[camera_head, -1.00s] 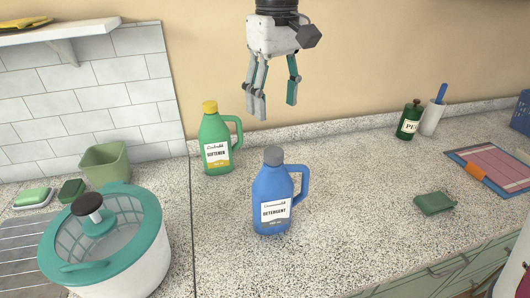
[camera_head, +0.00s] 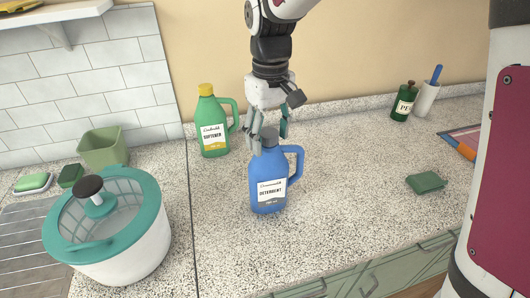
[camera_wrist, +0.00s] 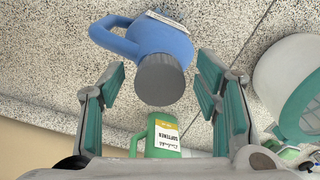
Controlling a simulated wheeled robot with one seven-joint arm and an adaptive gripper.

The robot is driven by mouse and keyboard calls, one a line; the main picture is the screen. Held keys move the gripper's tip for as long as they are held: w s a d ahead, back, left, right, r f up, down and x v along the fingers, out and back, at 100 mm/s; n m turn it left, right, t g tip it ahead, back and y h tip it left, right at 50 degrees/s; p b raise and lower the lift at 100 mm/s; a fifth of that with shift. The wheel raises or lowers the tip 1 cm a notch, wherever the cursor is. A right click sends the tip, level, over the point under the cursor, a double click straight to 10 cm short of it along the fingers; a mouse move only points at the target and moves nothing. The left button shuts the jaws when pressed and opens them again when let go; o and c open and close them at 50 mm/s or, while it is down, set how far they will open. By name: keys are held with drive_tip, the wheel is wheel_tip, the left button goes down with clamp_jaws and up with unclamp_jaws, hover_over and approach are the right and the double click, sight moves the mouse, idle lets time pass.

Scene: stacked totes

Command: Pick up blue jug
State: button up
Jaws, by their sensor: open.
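The blue jug (camera_head: 268,172) stands upright on the speckled counter, with a grey cap, a handle on its right side and a white label reading DETERGENT. My gripper (camera_head: 267,134) is at the jug's cap height in the head view, its fingers near the cap. In the wrist view the blue jug (camera_wrist: 160,38) shows with its grey cap between the two open fingers of my gripper (camera_wrist: 160,92). Gaps show between the cap and both fingers. The jug's base is hidden in the wrist view.
A green softener jug (camera_head: 212,125) stands behind and left of the blue jug. A white and teal salad spinner (camera_head: 150,240) stands at the front left. A green sponge (camera_head: 426,182) lies to the right. The counter (camera_head: 345,185) right of the blue jug is clear.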

clamp_jaws()
idle(0.4)
